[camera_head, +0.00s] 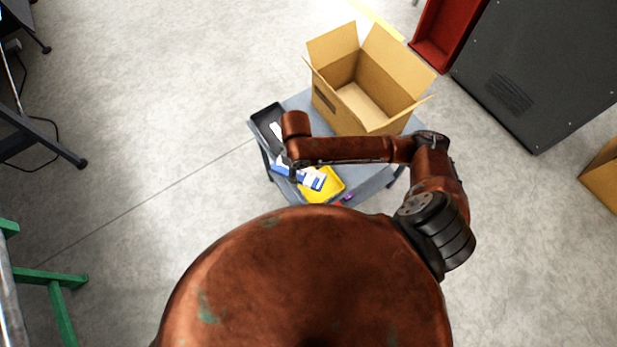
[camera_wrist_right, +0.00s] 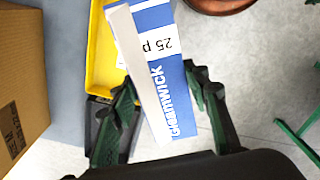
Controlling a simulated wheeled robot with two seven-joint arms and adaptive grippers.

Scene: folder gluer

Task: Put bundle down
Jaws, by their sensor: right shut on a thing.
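The bundle (camera_wrist_right: 160,75), white and blue and printed "Greenwick" and "25 p", lies between the fingers of my right gripper (camera_wrist_right: 162,90), which is shut on it. In the head view the blue-and-white bundle (camera_head: 313,179) shows over the cart, partly in front of a yellow tray (camera_head: 332,188). My right gripper is mostly hidden under its own arm there. The yellow tray also shows behind the bundle in the wrist view (camera_wrist_right: 100,65). I cannot tell whether the bundle touches the tray. My left gripper is in neither view.
A grey cart (camera_head: 375,185) carries an open cardboard box (camera_head: 345,105) and a black tray (camera_head: 262,118) at its left edge. A dark cabinet (camera_head: 540,70) and a red bin (camera_head: 440,40) stand behind. A green frame (camera_head: 45,275) stands at left; the floor between is clear.

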